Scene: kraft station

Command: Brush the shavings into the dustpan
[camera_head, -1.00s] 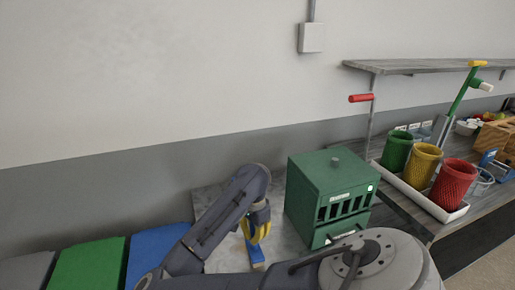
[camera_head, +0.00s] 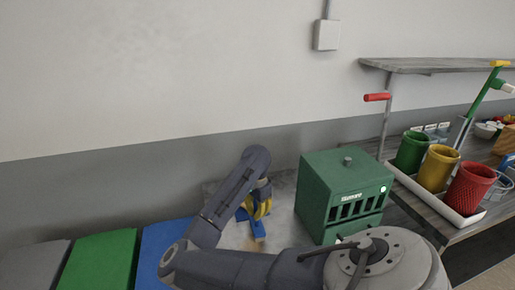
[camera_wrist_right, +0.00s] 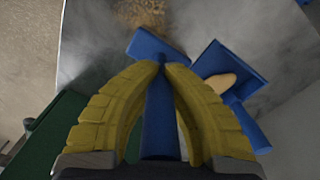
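My right gripper (camera_head: 260,205) is over the grey work surface, left of the green box. In the right wrist view, its yellow fingers (camera_wrist_right: 165,75) are closed around a blue handle (camera_wrist_right: 159,120) with a wide blue head (camera_wrist_right: 158,46), which looks like the brush. Beside it is a second blue piece (camera_wrist_right: 248,72), wide with a narrower part, probably the dustpan. A tan oval piece (camera_wrist_right: 220,82) shows against it; I cannot tell what it belongs to. Brown speckled shavings (camera_wrist_right: 140,12) lie beyond the brush head. My left gripper is not in view.
A green slotted box (camera_head: 345,195) stands just right of the gripper. Blue (camera_head: 165,245), green (camera_head: 100,258) and grey (camera_head: 35,265) blocks line the left. Green (camera_head: 411,151), yellow (camera_head: 437,168) and red (camera_head: 468,188) cups stand in a white tray at right.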

